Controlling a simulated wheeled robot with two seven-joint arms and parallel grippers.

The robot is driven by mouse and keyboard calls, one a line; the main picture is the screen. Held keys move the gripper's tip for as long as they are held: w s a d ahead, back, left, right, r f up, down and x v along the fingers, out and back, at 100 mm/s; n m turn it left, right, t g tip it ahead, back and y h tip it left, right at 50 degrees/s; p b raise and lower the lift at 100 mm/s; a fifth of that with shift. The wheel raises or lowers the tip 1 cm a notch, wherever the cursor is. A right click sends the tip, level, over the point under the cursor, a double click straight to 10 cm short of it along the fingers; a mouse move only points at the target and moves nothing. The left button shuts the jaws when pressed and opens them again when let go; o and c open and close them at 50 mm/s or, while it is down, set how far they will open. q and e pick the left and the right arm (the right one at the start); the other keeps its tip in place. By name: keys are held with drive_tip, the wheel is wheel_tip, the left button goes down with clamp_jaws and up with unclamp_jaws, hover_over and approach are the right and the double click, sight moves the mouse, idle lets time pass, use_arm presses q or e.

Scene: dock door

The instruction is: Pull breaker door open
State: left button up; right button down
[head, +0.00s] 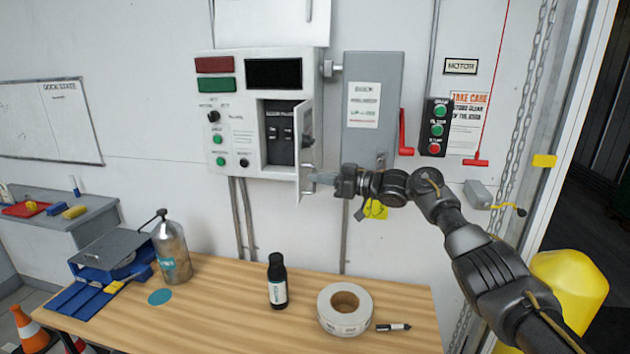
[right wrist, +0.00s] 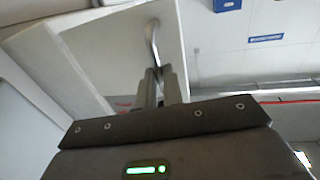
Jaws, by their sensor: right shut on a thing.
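The breaker door (head: 305,150) is a narrow light panel on the control box (head: 225,118). It stands swung out from the box, hinged at its right side, and the breakers (head: 281,133) show in the opening. My right gripper (head: 322,178) is at the lower part of the door, coming from the right. In the right wrist view my right gripper (right wrist: 160,88) is shut on the door's metal handle (right wrist: 152,45), with the pale door panel (right wrist: 110,55) behind it. My left gripper is not in view.
A grey switch box (head: 371,100) with a red lever (head: 404,135) is right of the door. Below is a wooden table (head: 220,310) with a metal bottle (head: 171,250), a black bottle (head: 277,280) and a tape roll (head: 345,308). A yellow bollard (head: 570,285) stands at the right.

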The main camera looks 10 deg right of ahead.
drive_tip(key=shift+w+d+r, duration=0.15)
drive_tip(key=shift+w+r, duration=0.2)
drive_tip(key=shift+r, duration=0.2)
drive_tip(key=c, duration=1.9)
unclamp_jaws()
drive_tip(key=shift+o, duration=1)
drive_tip(key=shift+w+f, duration=0.15)
drive_tip(key=shift+w, duration=0.1)
drive_tip(key=shift+o, duration=0.8)
drive_tip(key=shift+w+f, duration=0.25)
drive_tip(key=shift+f, duration=0.15)
drive_tip(key=shift+s, duration=0.1)
drive_tip(key=shift+f, duration=0.1)
